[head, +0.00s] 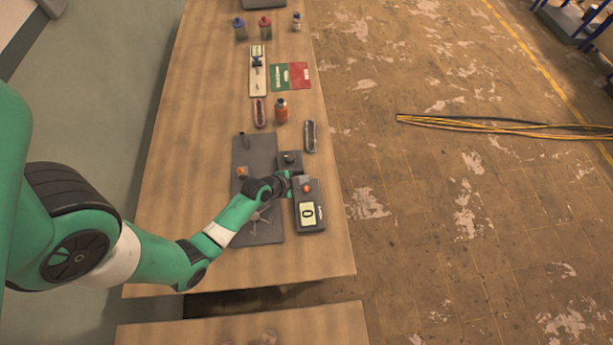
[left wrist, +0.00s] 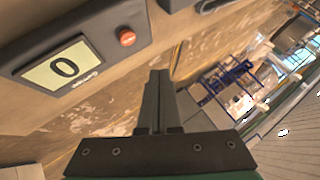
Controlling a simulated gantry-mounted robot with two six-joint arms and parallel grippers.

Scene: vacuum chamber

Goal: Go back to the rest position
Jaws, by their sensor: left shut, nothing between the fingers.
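My left arm, green and white, comes in from the left in the head view. My left gripper (head: 290,184) is over the table beside the dark device (head: 311,226), near its red button end. In the left wrist view the two dark fingers of the gripper (left wrist: 158,75) are together, with nothing between them. My right gripper is in neither view.
A dark grey mat (head: 250,150) lies under my forearm on the wooden table (head: 190,125). An orange bottle (head: 281,112), green and red cards (head: 290,77) and several small items stand farther up. The floor (head: 450,240) to the right has cables (head: 480,124) on it.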

